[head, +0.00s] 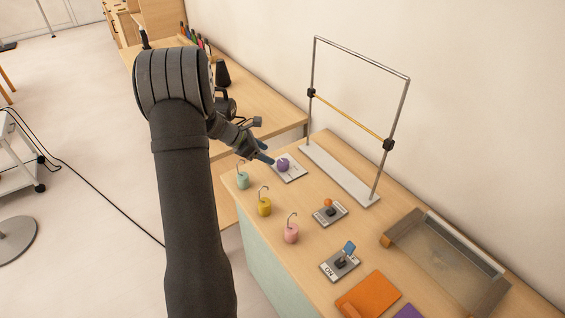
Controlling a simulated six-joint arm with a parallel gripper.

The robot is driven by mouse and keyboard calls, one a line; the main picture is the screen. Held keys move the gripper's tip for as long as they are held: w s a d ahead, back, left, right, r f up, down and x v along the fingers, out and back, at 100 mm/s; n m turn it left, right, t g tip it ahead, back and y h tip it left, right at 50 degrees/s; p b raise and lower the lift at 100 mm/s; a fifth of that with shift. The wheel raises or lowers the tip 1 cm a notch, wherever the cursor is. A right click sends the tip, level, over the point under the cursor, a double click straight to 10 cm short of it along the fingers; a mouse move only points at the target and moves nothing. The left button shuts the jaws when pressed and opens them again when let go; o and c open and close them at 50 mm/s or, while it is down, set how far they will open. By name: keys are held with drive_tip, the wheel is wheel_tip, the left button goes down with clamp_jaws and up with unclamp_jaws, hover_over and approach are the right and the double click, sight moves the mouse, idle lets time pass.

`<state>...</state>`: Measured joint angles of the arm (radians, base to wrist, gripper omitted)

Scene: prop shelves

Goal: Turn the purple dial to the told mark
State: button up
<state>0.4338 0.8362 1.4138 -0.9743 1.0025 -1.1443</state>
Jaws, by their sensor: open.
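The purple dial (283,164) is a small round knob on a light grey plate (293,174) with faint dark marks, near the far left end of the wooden bench. The marks are too small to read, and I cannot tell where the dial points. My gripper (266,158) is open, just left of the dial and close to the plate. Its fingers look small and dark here, and I cannot tell whether they touch the dial. My arm crosses the left middle of the view.
Green (242,180), yellow (264,207) and pink (291,233) hooked weights line the bench's front edge. A metal frame (340,175) with a yellow bar rises behind the dial.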

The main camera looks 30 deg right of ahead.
sight(282, 161)
drive_tip(key=x, duration=0.9)
drive_tip(key=shift+d, duration=0.1)
drive_tip(key=c, duration=1)
drive_tip(key=shift+o, duration=0.2)
drive_tip(key=m+g+y, duration=0.1)
drive_tip(key=m+g, duration=0.1)
drive_tip(key=m+g+y, duration=0.1)
drive_tip(key=m, duration=0.2)
drive_tip(key=shift+w+m+g, duration=0.1)
drive_tip(key=shift+m+g, duration=0.2)
drive_tip(key=shift+g, duration=0.1)
drive_tip(key=m+g+y, duration=0.2)
drive_tip(key=m+y, duration=0.1)
drive_tip(key=m, duration=0.2)
drive_tip(key=shift+m+y, duration=0.4)
drive_tip(key=shift+m, duration=0.3)
